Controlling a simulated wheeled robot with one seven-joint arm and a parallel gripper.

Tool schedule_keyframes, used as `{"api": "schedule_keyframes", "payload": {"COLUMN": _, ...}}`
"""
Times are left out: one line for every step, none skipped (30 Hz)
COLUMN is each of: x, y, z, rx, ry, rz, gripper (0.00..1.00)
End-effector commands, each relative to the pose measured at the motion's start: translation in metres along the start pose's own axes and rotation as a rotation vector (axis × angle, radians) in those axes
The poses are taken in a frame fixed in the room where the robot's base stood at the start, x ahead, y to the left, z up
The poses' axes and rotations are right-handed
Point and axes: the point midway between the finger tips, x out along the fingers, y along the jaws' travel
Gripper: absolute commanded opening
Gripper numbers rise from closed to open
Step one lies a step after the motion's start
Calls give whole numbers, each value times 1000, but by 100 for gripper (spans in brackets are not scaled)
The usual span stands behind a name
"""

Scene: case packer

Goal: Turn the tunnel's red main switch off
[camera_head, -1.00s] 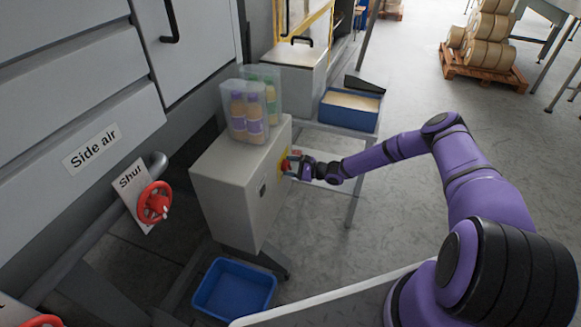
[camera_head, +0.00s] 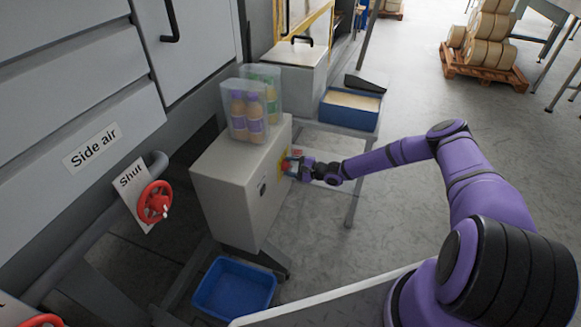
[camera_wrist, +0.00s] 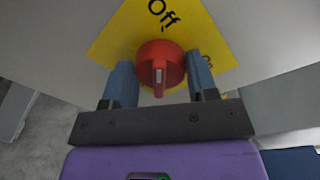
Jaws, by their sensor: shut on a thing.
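The red main switch (camera_wrist: 160,66) is a round knob with a raised grip on a yellow plate (camera_wrist: 118,42), on the side of a grey cabinet (camera_head: 222,190). In the wrist view, the grip's pale mark points down the picture. "Off" is printed above the knob; another label at right is partly hidden by a finger. My gripper (camera_wrist: 160,84) is shut on the knob, with one blue-grey finger at each side. In the head view my gripper (camera_head: 293,166) is at the cabinet's right face and hides most of the switch.
Clear bins of bottles (camera_head: 247,110) stand on the cabinet. A red valve wheel (camera_head: 155,202) with a "Shut" tag is at left. A blue tray (camera_head: 234,287) sits below, and a blue box (camera_head: 349,108) stands on a stand behind.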

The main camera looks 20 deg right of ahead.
Motion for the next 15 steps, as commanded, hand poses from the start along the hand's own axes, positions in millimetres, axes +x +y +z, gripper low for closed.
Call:
{"api": "schedule_keyframes", "payload": {"x": -1, "y": 1, "z": 0, "rx": -1, "ry": 1, "rz": 2, "gripper": 29}}
{"api": "schedule_keyframes", "payload": {"x": -1, "y": 1, "z": 0, "rx": -1, "ry": 1, "rz": 2, "gripper": 29}}
{"api": "schedule_keyframes", "payload": {"x": -1, "y": 1, "z": 0, "rx": -1, "ry": 1, "rz": 2, "gripper": 29}}
{"api": "schedule_keyframes", "payload": {"x": -1, "y": 1, "z": 0, "rx": -1, "ry": 1, "rz": 2, "gripper": 29}}
{"api": "schedule_keyframes", "payload": {"x": -1, "y": 1, "z": 0, "rx": -1, "ry": 1, "rz": 2, "gripper": 55}}
{"api": "schedule_keyframes", "payload": {"x": -1, "y": 1, "z": 0, "rx": -1, "ry": 1, "rz": 2, "gripper": 64}}
{"api": "schedule_keyframes", "payload": {"x": 0, "y": 1, "z": 0, "rx": -1, "ry": 0, "rz": 2, "gripper": 71}}
{"api": "schedule_keyframes", "payload": {"x": 0, "y": 1, "z": 0, "rx": -1, "ry": 0, "rz": 1, "gripper": 78}}
{"api": "schedule_keyframes", "payload": {"x": 0, "y": 1, "z": 0, "rx": 0, "ry": 0, "rz": 1, "gripper": 78}}
{"api": "schedule_keyframes", "payload": {"x": 0, "y": 1, "z": 0, "rx": 0, "ry": 0, "rz": 1, "gripper": 78}}
{"api": "schedule_keyframes", "payload": {"x": 0, "y": 1, "z": 0, "rx": 0, "ry": 0, "rz": 1, "gripper": 78}}
{"api": "schedule_keyframes", "payload": {"x": 0, "y": 1, "z": 0, "rx": 0, "ry": 0, "rz": 1, "gripper": 78}}
{"api": "schedule_keyframes", "payload": {"x": 0, "y": 0, "z": 0, "rx": 0, "ry": 0, "rz": 1, "gripper": 78}}
{"api": "schedule_keyframes", "payload": {"x": 0, "y": 0, "z": 0, "rx": 0, "ry": 0, "rz": 1, "gripper": 78}}
{"api": "schedule_keyframes", "payload": {"x": 0, "y": 0, "z": 0, "rx": 0, "ry": 0, "rz": 1, "gripper": 78}}
